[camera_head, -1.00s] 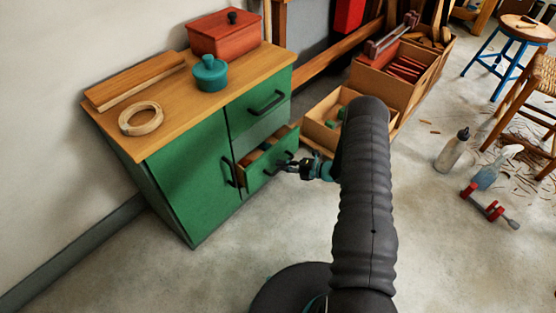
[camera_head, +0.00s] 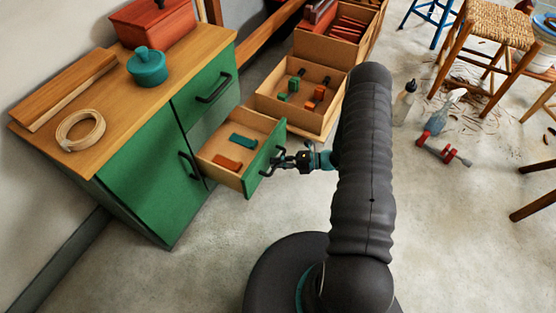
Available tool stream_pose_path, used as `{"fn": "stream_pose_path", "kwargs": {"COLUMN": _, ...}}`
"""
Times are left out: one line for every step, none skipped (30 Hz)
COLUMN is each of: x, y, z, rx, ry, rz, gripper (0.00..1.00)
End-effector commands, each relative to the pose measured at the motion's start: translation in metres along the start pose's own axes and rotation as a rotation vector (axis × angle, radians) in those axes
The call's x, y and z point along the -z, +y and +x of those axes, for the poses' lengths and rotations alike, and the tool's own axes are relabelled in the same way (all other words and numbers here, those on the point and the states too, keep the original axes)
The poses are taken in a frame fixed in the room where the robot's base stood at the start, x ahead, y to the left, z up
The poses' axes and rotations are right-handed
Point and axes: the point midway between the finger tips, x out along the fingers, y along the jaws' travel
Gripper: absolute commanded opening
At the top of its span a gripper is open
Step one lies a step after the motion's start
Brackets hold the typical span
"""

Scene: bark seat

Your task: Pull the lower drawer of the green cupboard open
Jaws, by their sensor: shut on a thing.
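The green cupboard (camera_head: 150,185) with a wooden top stands at the left. Its lower drawer (camera_head: 264,158) is pulled well out, and its inside shows an orange block (camera_head: 227,162) and a teal block (camera_head: 243,141). My gripper (camera_head: 281,162) is at the drawer's front and is shut on the dark drawer handle (camera_head: 272,165). The fingers partly hide the handle. The upper drawer (camera_head: 205,92) is closed, and so is the door at the left.
On the cupboard top are a red box (camera_head: 152,22), a teal pot (camera_head: 147,67), a wooden ring (camera_head: 80,130) and boards (camera_head: 65,88). Open wooden crates (camera_head: 300,95) stand close behind the drawer. Bottles, a red clamp (camera_head: 442,152) and stools are at the right.

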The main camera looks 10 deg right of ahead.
Motion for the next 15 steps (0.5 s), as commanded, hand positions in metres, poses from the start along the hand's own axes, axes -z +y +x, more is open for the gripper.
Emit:
{"fn": "stream_pose_path", "kwargs": {"x": -0.0008, "y": -0.0001, "z": -0.0005, "rx": 0.001, "ry": -0.002, "rz": -0.002, "gripper": 0.00}}
{"fn": "stream_pose_path", "kwargs": {"x": -0.0008, "y": -0.0001, "z": -0.0005, "rx": 0.001, "ry": -0.002, "rz": -0.001, "gripper": 0.00}}
{"fn": "stream_pose_path", "kwargs": {"x": -0.0009, "y": -0.0001, "z": -0.0007, "rx": 0.001, "ry": -0.002, "rz": -0.001, "gripper": 0.00}}
{"fn": "stream_pose_path", "kwargs": {"x": -0.0009, "y": -0.0002, "z": -0.0007, "rx": 0.001, "ry": -0.002, "rz": -0.001, "gripper": 0.00}}
{"fn": "stream_pose_path", "kwargs": {"x": -0.0009, "y": -0.0002, "z": -0.0008, "rx": 0.001, "ry": -0.002, "rz": -0.001, "gripper": 0.00}}
{"fn": "stream_pose_path", "kwargs": {"x": -0.0010, "y": -0.0002, "z": -0.0009, "rx": 0.001, "ry": -0.003, "rz": -0.001, "gripper": 0.00}}
{"fn": "stream_pose_path", "kwargs": {"x": -0.0010, "y": -0.0002, "z": -0.0010, "rx": 0.001, "ry": -0.003, "rz": -0.001, "gripper": 0.00}}
{"fn": "stream_pose_path", "kwargs": {"x": -0.0010, "y": -0.0002, "z": -0.0011, "rx": 0.001, "ry": -0.003, "rz": -0.001, "gripper": 0.20}}
{"fn": "stream_pose_path", "kwargs": {"x": -0.0010, "y": -0.0002, "z": -0.0011, "rx": 0.001, "ry": -0.003, "rz": -0.001, "gripper": 0.30}}
{"fn": "stream_pose_path", "kwargs": {"x": -0.0009, "y": -0.0002, "z": -0.0011, "rx": 0.001, "ry": -0.003, "rz": -0.001, "gripper": 0.38}}
{"fn": "stream_pose_path", "kwargs": {"x": -0.0009, "y": -0.0002, "z": -0.0011, "rx": 0.000, "ry": -0.003, "rz": -0.001, "gripper": 0.39}}
{"fn": "stream_pose_path", "kwargs": {"x": -0.0008, "y": -0.0002, "z": -0.0011, "rx": 0.000, "ry": -0.003, "rz": 0.000, "gripper": 0.39}}
{"fn": "stream_pose_path", "kwargs": {"x": -0.0008, "y": -0.0002, "z": -0.0011, "rx": 0.000, "ry": -0.003, "rz": 0.000, "gripper": 0.39}}
{"fn": "stream_pose_path", "kwargs": {"x": -0.0007, "y": -0.0002, "z": -0.0011, "rx": 0.000, "ry": -0.003, "rz": 0.000, "gripper": 0.39}}
{"fn": "stream_pose_path", "kwargs": {"x": -0.0007, "y": -0.0002, "z": -0.0010, "rx": 0.000, "ry": -0.003, "rz": 0.000, "gripper": 0.39}}
